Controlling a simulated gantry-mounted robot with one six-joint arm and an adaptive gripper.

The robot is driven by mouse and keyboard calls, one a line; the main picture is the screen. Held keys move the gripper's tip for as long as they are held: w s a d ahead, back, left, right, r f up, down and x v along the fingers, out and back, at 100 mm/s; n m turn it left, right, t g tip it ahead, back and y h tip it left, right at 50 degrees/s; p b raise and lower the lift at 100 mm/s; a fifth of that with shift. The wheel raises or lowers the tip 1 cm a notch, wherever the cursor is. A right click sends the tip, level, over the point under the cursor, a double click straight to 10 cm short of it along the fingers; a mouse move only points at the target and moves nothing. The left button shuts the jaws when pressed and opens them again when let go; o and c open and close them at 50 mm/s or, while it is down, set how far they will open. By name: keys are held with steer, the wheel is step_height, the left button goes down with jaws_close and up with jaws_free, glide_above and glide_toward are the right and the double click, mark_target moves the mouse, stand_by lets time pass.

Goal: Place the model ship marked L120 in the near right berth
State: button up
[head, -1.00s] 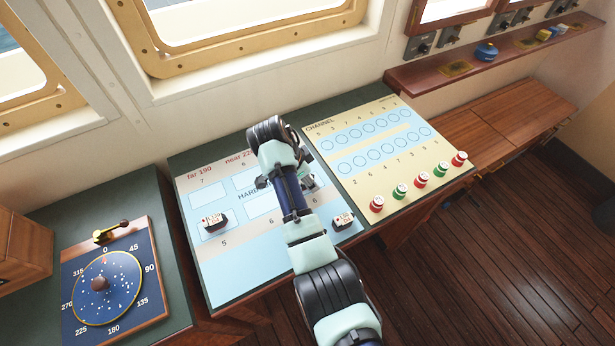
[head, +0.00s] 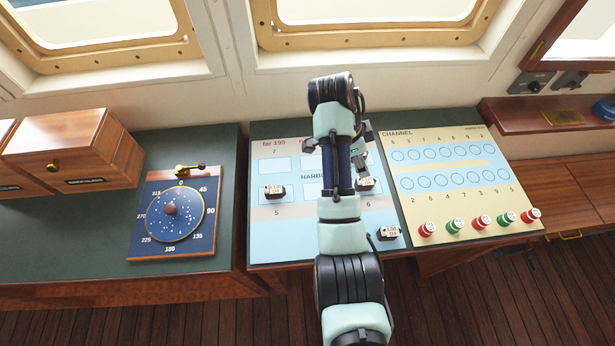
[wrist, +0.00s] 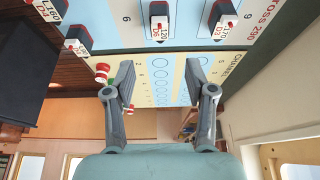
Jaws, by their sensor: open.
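A small dark model ship with a white block reading 120 (wrist: 158,25) stands upright on the harbour board. I take it to be the ship (head: 365,185) on the near right berth in the head view. My gripper (wrist: 163,88) is open, with nothing between its fingers. In the head view my gripper (head: 361,141) is beyond that ship, apart from it and partly behind my arm. Another ship marked 170 (wrist: 222,21) stands beside it in the wrist view, towards the far side.
A ship (head: 273,191) sits on the near left berth and another (head: 388,233) at the board's near right corner. A ship marked 160 (wrist: 46,9) shows at the wrist view's edge. The channel board (head: 440,165) has red and green buoys (head: 481,222) along its near edge.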

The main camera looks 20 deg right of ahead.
steer(key=w+a+f+n+t, duration=0.1)
steer(key=a+f+n+t, duration=0.1)
steer(key=a+n+t, duration=0.75)
steer(key=s+a+r+n+t+y, duration=0.2)
steer(key=s+a+r+n, duration=0.2)
steer(key=a, duration=0.5)
steer(key=s+a+r+n+t+y, duration=0.2)
steer(key=s+a+r+n, duration=0.3)
steer(key=a+n, duration=0.3)
steer(key=shift+s+a, duration=0.4)
steer(key=shift+s, duration=0.3)
steer(key=shift+t, duration=0.25)
